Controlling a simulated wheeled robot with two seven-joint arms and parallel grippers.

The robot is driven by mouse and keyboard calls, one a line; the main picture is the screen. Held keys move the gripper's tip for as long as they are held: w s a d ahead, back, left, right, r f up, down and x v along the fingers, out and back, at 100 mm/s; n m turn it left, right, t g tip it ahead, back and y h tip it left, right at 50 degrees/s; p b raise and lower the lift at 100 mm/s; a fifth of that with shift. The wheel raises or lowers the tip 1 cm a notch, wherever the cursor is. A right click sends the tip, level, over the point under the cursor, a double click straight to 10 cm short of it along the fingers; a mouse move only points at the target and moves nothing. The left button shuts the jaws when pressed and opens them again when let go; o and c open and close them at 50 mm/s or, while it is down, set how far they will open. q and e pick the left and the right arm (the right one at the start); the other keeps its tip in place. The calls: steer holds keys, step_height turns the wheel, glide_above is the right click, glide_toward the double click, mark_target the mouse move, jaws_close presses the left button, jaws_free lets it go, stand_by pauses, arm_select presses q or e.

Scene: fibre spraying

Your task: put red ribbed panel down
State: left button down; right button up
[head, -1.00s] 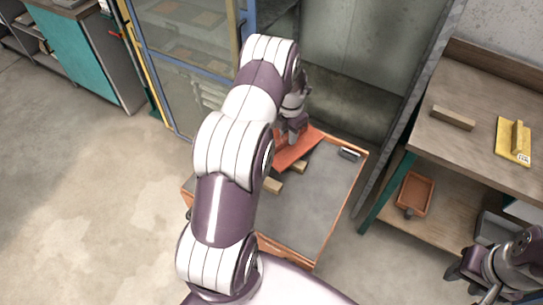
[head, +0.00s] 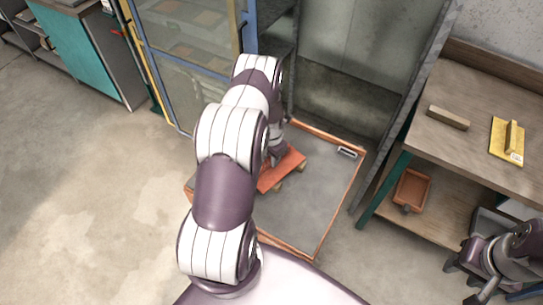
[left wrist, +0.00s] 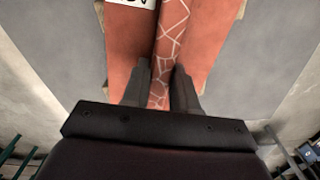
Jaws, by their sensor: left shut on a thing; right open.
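The red ribbed panel (head: 284,170) is over the wooden blocks (head: 278,188) on the grey cart top (head: 320,205), covering most of them. I cannot tell whether it rests on them or hangs just above. In the left wrist view the panel (left wrist: 206,38) has a raised rib with pale lines and a white label at the top edge. My left gripper (left wrist: 162,70) is shut on that rib. In the head view my left arm partly hides the gripper and the panel's left side. My right gripper (head: 464,283) is open and empty at the lower right.
The cart has an orange rim (head: 340,215) and a small handle-like piece (head: 347,152) at its back right corner. A wooden bench (head: 465,85) at the right holds a wooden bar and a yellow float (head: 507,145). An orange tray (head: 412,190) is on its lower shelf.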

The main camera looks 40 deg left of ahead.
arm_select(q)
steer(key=shift+f, duration=0.2)
steer(key=c, duration=0.9)
jaws_free()
